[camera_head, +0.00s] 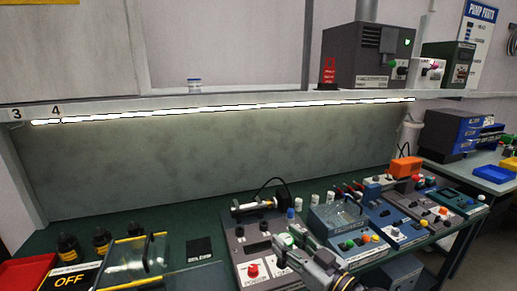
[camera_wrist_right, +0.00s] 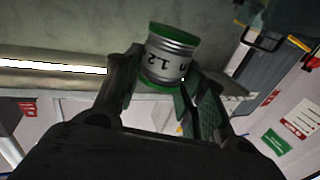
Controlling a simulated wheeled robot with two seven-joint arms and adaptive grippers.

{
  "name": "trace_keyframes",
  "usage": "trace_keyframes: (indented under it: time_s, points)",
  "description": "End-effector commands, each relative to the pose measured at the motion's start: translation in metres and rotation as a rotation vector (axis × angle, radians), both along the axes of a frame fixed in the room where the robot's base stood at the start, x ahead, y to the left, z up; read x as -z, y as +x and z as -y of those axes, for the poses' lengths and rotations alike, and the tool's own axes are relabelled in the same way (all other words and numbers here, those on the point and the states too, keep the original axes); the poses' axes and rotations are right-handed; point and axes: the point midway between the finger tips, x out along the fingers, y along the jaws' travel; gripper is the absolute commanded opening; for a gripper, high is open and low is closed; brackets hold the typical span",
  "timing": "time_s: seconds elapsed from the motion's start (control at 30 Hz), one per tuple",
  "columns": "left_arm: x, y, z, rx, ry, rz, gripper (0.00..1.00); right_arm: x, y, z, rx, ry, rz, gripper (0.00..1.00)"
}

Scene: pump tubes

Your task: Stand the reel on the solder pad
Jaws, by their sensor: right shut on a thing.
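The reel (camera_wrist_right: 167,56) is a short silver cylinder with green ends and dark "1.2" lettering. My right gripper (camera_wrist_right: 164,70) is shut on it, with one finger on each side. In the head view the right gripper (camera_head: 291,248) comes in from the lower right, and the reel (camera_head: 283,241) shows small and partly hidden at its tips, in front of a grey control box. The solder pad (camera_head: 199,247) appears to be the small black square on the green bench, with a label at its front edge, left of the gripper. My left gripper is not in view.
A grey control box (camera_head: 250,257) with a red knob stands between pad and gripper. A clear-lidded case with yellow edges (camera_head: 130,262) stands left of the pad. Dark bottles (camera_head: 68,247) are further left. Several instruments crowd the right. Bare green bench lies behind the pad.

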Motion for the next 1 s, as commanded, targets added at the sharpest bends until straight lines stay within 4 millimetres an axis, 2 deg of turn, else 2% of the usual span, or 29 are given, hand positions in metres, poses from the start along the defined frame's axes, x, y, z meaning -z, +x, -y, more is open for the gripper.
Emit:
trace_keyframes:
  time_s: [0.17,0.57,0.73,1.0]
  points:
    - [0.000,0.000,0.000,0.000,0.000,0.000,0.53,-0.004,0.012,0.014,0.063,0.004,0.001,0.10]
    - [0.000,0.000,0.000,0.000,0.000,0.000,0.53,0.011,0.047,0.062,0.244,0.005,-0.002,0.10]
    - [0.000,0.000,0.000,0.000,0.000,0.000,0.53,0.032,0.058,0.085,0.332,0.005,-0.004,0.10]
    - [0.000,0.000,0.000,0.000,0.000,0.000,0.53,0.090,0.064,0.117,0.460,-0.001,-0.004,0.10]
